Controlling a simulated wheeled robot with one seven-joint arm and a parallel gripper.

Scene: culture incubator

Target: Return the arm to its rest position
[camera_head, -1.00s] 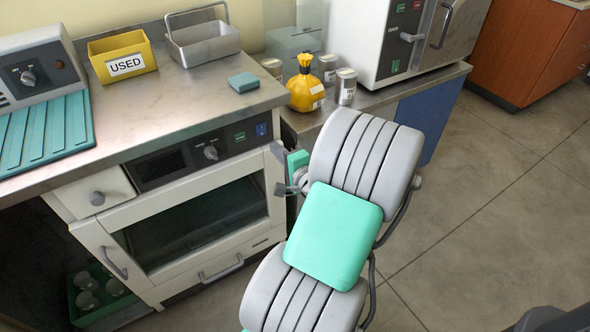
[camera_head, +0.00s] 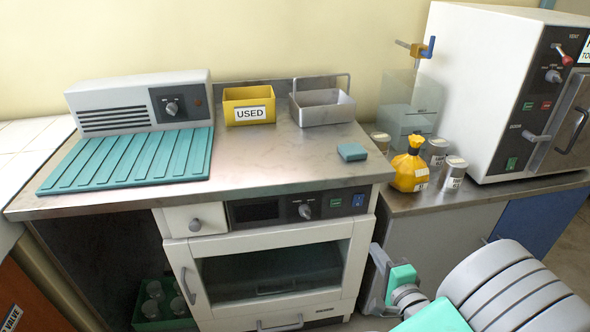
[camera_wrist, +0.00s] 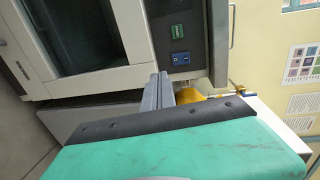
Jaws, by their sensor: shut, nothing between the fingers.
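My arm, grey ribbed with a green panel, enters the head view at the lower right. My gripper (camera_head: 374,277) is at its left end, in front of the right edge of the incubator (camera_head: 272,272). In the wrist view the gripper's grey fingers (camera_wrist: 158,92) lie together with nothing between them. The incubator's door is shut, and its dark window shows in the wrist view (camera_wrist: 82,34). Whether the gripper touches the cabinet cannot be told.
The steel counter holds a yellow USED bin (camera_head: 249,112), a metal basket (camera_head: 322,108), a teal block (camera_head: 352,152) and a teal ribbed mat (camera_head: 128,160). A yellow bag (camera_head: 409,172), cans and a white autoclave (camera_head: 485,90) stand at right.

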